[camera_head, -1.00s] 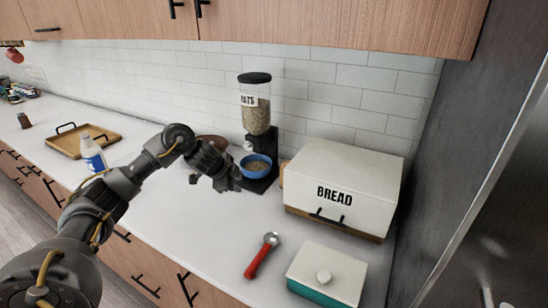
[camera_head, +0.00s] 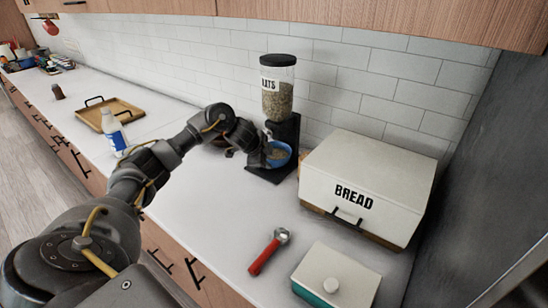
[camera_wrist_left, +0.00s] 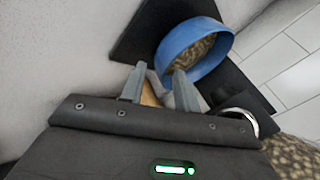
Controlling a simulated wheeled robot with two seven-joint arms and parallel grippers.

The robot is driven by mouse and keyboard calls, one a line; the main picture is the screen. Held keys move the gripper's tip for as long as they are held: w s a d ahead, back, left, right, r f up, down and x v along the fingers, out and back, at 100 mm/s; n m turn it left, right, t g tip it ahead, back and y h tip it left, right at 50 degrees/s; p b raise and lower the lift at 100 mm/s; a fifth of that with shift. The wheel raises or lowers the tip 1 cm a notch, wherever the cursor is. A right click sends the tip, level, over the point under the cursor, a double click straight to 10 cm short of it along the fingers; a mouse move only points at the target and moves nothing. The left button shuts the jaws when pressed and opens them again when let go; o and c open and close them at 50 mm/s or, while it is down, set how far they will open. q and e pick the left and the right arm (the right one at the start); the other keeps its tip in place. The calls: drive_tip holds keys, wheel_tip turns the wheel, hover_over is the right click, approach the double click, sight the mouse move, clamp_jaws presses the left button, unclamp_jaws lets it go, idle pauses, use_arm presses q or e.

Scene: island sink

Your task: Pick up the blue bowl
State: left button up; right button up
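The blue bowl (camera_head: 279,154) holds grainy oats and sits at the black base (camera_head: 265,175) of the oats dispenser. In the left wrist view the bowl (camera_wrist_left: 205,66) is at upper centre, just beyond the fingertips. My left gripper (camera_head: 256,153) is at the bowl's left side. In the wrist view its fingers (camera_wrist_left: 160,72) are apart, with the near rim of the bowl between or just ahead of the tips. Contact with the rim cannot be told. My right gripper is not in view.
The oats dispenser (camera_head: 278,100) rises behind the bowl. A white bread box (camera_head: 365,185) stands close on the right. A bottle (camera_head: 112,132) and a wooden tray (camera_head: 122,110) stand left.

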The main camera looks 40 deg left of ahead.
sight(270, 161)
use_arm(q)
drive_tip(key=shift+a+p+x, duration=0.1)
drive_tip(key=shift+p+x, duration=0.15)
drive_tip(key=shift+x, duration=1.1)
drive_tip(key=shift+a+p+x, duration=0.15)
drive_tip(key=shift+p+x, duration=0.1)
drive_tip(key=shift+x, duration=1.05)
drive_tip(key=shift+c, duration=0.2)
drive_tip(key=shift+r, duration=0.1)
clamp_jaws()
